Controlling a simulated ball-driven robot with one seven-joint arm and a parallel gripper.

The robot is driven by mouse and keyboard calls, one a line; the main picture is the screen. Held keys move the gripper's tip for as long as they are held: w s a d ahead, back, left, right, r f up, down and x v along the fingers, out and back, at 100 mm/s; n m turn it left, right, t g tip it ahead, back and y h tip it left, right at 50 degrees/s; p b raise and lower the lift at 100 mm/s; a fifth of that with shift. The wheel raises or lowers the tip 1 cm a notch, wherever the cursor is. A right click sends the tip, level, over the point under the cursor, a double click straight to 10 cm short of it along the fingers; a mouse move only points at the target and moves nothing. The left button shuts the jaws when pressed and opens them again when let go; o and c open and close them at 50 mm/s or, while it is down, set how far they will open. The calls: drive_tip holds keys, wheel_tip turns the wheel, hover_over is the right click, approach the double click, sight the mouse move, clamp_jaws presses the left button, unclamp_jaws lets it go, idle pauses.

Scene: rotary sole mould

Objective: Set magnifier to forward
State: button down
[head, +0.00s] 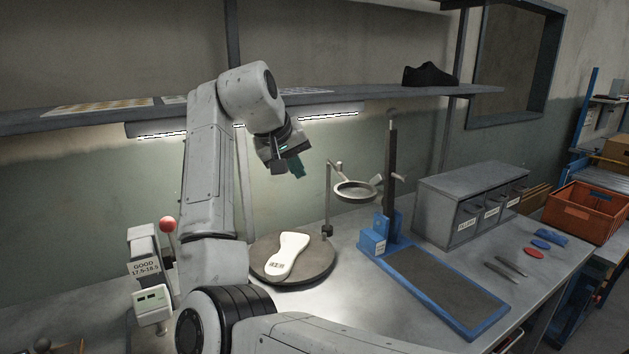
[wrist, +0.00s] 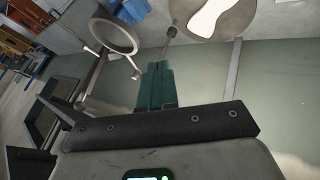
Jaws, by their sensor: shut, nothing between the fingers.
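The magnifier (head: 355,190) is a round lens in a ring on a jointed arm, carried by a thin upright post (head: 327,205) at the back of the bench. Its ring hangs to the right of the post, tilted nearly flat. In the wrist view the magnifier ring (wrist: 114,35) is at the upper left, with its post close beyond my fingertips. My gripper (head: 297,168) is up and left of the magnifier, apart from it. In the wrist view my gripper's green fingers (wrist: 156,84) are together with nothing between them.
A round turntable (head: 262,272) holds a white sole (head: 288,254). A blue-based stand (head: 378,236) with a dark column and a blue-edged tray (head: 440,286) are right of the magnifier. A grey drawer box (head: 452,210) stands further right. A shelf (head: 400,92) runs above.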

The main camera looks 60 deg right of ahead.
sight(346, 193)
drive_tip(key=s+d+f+p, duration=0.2)
drive_tip(key=d+f, duration=0.5)
drive_tip(key=d, duration=0.2)
drive_tip(key=shift+s+f+p, duration=0.35)
drive_tip(key=shift+f, duration=0.05)
drive_tip(key=s+p, duration=0.1)
drive_tip(key=s+d+p, duration=0.1)
drive_tip(key=s+p, duration=0.1)
drive_tip(key=shift+d+r+n+t, duration=0.2)
drive_tip(key=shift+d+n+t, duration=0.1)
drive_tip(key=shift+d+n, duration=0.1)
drive_tip(key=shift+s+d+f, duration=0.1)
drive_tip(key=shift+s+f, duration=0.1)
drive_tip(key=shift+s, duration=0.15)
